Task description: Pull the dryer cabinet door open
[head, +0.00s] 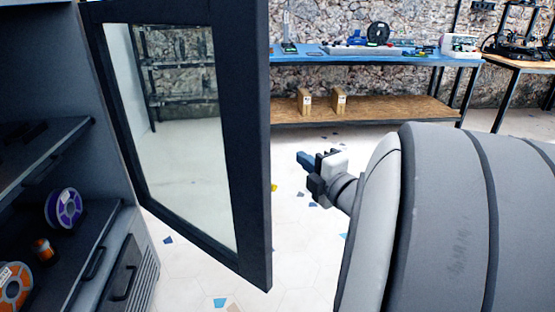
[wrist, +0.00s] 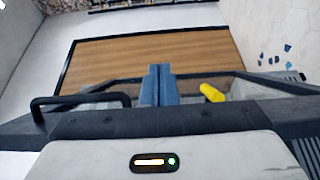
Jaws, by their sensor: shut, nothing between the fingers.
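The dryer cabinet door (head: 248,150) is a dark frame around a clear pane, and it stands swung wide open in the head view. The open cabinet (head: 88,45) is at the left, with its shelves showing. My gripper (head: 300,156) is to the right of the door's free edge in the picture, with a visible gap between them. Its blue fingers are shut together and empty, as they also show in the wrist view (wrist: 158,82). I see no door handle in the head view.
Spools, purple (head: 63,208) and orange (head: 14,287), lie on the cabinet shelves. A drawer handle (head: 124,282) shows below. A blue-topped workbench (head: 310,55) with a wooden lower shelf (head: 385,108) stands behind. Pale floor is open between door and bench. A yellow piece (wrist: 212,92) shows in the wrist view.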

